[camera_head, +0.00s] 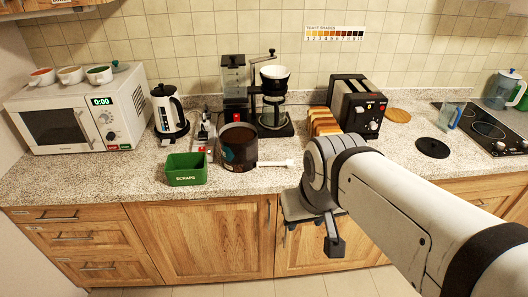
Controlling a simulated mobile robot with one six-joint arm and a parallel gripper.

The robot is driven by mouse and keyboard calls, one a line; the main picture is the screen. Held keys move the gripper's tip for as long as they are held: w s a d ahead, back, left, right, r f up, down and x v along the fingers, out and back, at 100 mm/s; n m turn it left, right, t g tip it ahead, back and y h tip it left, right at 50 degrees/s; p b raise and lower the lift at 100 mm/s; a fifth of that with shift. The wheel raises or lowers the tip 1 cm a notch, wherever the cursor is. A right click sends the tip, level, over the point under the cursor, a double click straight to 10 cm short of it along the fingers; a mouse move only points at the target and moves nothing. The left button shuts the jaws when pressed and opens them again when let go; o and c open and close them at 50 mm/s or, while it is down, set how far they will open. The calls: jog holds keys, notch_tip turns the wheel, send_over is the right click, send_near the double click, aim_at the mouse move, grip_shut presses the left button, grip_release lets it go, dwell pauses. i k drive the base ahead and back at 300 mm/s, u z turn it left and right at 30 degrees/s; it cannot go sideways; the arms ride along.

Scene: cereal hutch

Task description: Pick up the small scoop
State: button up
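A small white object with a long thin handle (276,163), which looks like the small scoop, lies on the speckled counter just right of a dark round canister (239,151). Its left end is close to the canister; I cannot tell if they touch. My gripper (312,236) hangs in front of the counter's front edge, below and to the right of the scoop and apart from it. One dark finger shows clearly; the other is mostly hidden, so its opening is unclear. I see nothing held in it.
A green scraps bin (186,170) stands left of the canister. Behind are a coffee grinder (234,88), a pour-over stand (274,100), a kettle (169,111) and a toaster (356,105) with bread slices (323,122) beside it. Bare counter lies at front left.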

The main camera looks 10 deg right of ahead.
aim_at(292, 163)
jog(key=u, duration=0.1)
jog(key=i, duration=0.95)
jog(key=z, duration=0.8)
